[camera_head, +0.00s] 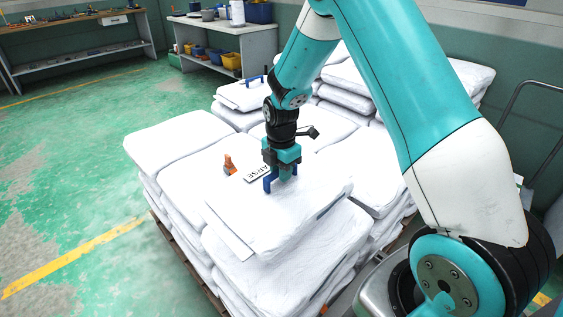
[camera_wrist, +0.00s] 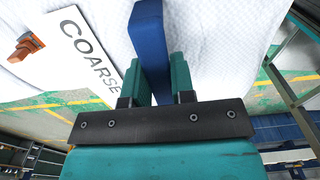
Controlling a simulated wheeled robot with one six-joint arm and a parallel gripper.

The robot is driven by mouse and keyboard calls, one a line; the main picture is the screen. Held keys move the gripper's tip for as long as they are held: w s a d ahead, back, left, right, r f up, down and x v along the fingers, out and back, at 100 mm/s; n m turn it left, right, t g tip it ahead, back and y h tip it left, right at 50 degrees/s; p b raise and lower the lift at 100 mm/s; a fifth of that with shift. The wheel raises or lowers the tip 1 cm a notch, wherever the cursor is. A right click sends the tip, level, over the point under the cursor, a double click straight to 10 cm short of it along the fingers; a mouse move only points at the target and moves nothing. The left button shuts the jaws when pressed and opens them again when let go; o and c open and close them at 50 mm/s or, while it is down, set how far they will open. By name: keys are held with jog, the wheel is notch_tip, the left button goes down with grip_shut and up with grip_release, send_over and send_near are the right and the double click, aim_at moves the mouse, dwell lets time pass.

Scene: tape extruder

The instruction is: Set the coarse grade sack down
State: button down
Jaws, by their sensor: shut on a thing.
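The coarse grade sack (camera_head: 225,205) is a white, flat sack with a white label (camera_head: 257,173) on top. In the wrist view the label (camera_wrist: 80,45) reads COARSE; in the head view my gripper partly covers it. A blue handle (camera_head: 268,183) stands up from the sack. My gripper (camera_head: 281,180) is shut on this handle, which also shows between the fingers in the wrist view (camera_wrist: 150,40). The sack is over the front of a stack of white sacks. I cannot tell whether its underside touches them.
An orange clip-like piece (camera_head: 229,164) is on the sack beside the label. More white sacks (camera_head: 175,140) are stacked around, and another with a blue handle (camera_head: 255,79) is behind. Shelving (camera_head: 225,40) with bins stands at the back. Green floor at left is clear.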

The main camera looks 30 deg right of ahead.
jog(key=shift+f, duration=2.1)
jog(key=c, duration=1)
grip_release()
jog(key=shift+f, duration=0.1)
jog(key=shift+o, duration=0.2)
